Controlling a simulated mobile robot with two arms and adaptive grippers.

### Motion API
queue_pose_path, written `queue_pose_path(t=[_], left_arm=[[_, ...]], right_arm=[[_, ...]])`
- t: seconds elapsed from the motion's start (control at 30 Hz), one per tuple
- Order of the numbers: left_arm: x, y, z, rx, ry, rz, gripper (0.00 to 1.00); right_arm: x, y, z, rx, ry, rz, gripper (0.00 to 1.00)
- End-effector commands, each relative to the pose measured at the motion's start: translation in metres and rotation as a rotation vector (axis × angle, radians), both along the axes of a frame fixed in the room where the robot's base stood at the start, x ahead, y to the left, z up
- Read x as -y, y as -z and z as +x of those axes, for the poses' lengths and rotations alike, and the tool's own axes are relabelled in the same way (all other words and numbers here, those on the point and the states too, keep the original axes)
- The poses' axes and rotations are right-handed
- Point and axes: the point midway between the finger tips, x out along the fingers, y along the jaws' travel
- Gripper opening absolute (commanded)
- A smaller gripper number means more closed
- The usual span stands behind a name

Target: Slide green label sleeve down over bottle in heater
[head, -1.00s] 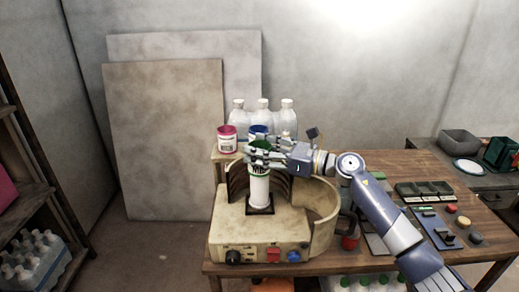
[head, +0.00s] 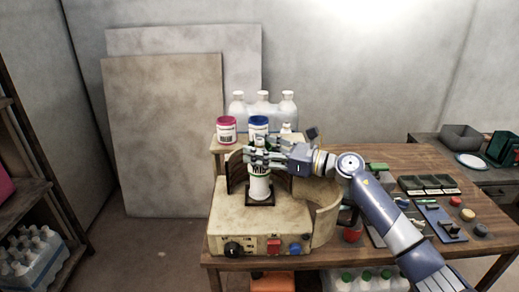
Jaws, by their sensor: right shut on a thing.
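The white bottle (head: 259,188) stands upright in the cream heater (head: 262,222), inside its open curved shield. The label sleeve (head: 258,170), white with dark lettering and a green band at its lower edge, is around the bottle. The lower bottle shows bare beneath it. My right gripper (head: 257,157) comes in from the right and is shut on the sleeve at its upper part; its fingers hide much of that part. The bottle's top pokes out above the fingers. My left gripper is not in view.
A pink-lidded jar (head: 226,130), a blue-lidded jar (head: 258,129) and several white bottles (head: 263,107) stand behind the heater. Dark trays (head: 427,184) and a blue panel (head: 440,222) lie at the table's right. A shelf (head: 22,165) stands at the far left.

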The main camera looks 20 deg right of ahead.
Motion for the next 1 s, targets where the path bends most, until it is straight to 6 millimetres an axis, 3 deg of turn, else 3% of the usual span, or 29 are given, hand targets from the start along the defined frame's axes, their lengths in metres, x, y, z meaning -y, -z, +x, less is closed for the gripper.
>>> queue_pose_path(t=[0.3, 0.33, 0.4, 0.77, 1.0], left_arm=[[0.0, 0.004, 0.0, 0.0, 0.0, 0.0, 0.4], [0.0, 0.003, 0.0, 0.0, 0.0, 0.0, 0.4], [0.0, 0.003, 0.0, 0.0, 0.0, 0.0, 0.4], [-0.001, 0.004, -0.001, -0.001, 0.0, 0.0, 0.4], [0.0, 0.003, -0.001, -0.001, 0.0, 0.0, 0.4]], right_arm=[[0.0, 0.003, 0.0, 0.0, 0.0, 0.0, 0.45], [0.0, 0.004, 0.0, 0.0, 0.0, 0.0, 0.59], [0.0, 0.004, 0.0, 0.0, 0.0, 0.0, 0.75], [0.0, 0.003, 0.0, 0.0, 0.0, 0.0, 0.76], [0.001, -0.029, 0.0, 0.006, 0.0, -0.002, 0.76]])
